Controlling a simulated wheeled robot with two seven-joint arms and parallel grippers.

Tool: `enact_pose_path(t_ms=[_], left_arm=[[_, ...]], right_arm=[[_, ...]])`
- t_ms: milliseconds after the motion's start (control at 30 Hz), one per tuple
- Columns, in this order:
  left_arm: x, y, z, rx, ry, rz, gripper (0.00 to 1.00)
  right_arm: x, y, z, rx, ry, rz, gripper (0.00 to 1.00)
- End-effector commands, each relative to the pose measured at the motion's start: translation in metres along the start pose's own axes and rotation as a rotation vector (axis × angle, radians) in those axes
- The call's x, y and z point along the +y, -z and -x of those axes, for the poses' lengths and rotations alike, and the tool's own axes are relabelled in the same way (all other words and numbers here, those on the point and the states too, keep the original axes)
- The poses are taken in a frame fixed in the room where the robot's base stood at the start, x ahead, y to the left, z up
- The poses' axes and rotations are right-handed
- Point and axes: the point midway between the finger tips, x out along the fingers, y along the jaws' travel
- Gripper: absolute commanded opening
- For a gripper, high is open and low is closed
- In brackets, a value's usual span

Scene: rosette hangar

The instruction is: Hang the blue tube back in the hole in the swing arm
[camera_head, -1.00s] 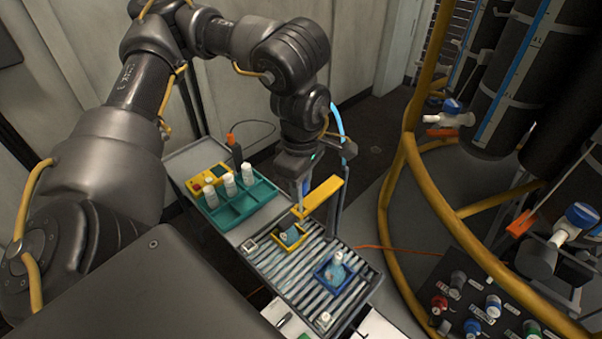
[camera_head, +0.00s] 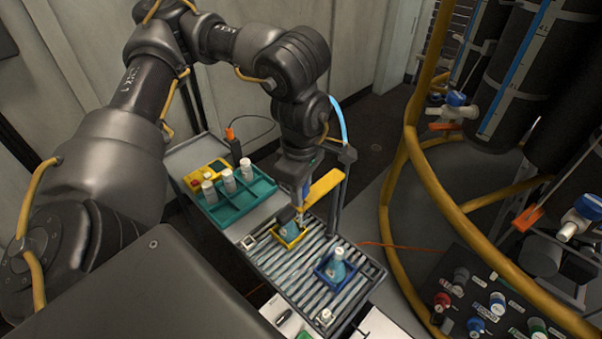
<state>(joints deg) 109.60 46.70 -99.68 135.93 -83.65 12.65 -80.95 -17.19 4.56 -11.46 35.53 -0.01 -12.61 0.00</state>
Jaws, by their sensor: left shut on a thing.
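The light blue tube (camera_head: 338,118) shows as a curved length above the post, beside my left wrist; the rest is hidden behind the wrist. The yellow swing arm (camera_head: 323,188) reaches out from the dark post, and its near end is beside my gripper. I cannot make out its hole. My left gripper (camera_head: 299,208) points down at that end, shut on what looks like the tube's lower part, mostly hidden by the fingers. Below it a flask with blue liquid (camera_head: 289,232) stands in a yellow holder. My right gripper is out of view.
A second flask (camera_head: 337,264) stands in a blue holder on the roller conveyor (camera_head: 305,276). A teal rack (camera_head: 232,203) with white bottles is at the left. The dark post (camera_head: 341,195) stands close to my gripper. A yellow rail frame (camera_head: 400,190) bounds the right.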

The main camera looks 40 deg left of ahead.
Motion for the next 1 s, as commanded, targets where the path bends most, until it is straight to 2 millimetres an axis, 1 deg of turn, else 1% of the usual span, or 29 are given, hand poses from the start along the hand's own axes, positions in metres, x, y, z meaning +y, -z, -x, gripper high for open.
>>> enact_pose_path(t_ms=[200, 267, 467, 500, 667, 1000], left_arm=[[0.0, 0.0, -0.011, 0.0, 0.001, 0.0, 0.02], [0.0, 0.0, -0.009, 0.0, 0.0, 0.0, 0.02], [0.0, 0.0, -0.014, 0.001, 0.002, 0.0, 0.02], [0.0, 0.0, -0.013, 0.001, 0.002, 0.0, 0.27], [-0.002, 0.001, -0.015, 0.003, 0.006, 0.0, 0.48], [-0.005, 0.003, -0.019, 0.008, 0.016, 0.0, 0.49]], right_arm=[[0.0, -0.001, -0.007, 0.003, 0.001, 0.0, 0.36], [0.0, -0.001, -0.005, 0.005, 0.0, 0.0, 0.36], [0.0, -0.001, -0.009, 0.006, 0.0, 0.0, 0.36], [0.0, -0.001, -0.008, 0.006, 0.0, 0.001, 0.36], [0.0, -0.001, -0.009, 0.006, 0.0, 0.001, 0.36], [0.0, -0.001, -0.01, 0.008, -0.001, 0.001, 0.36]])
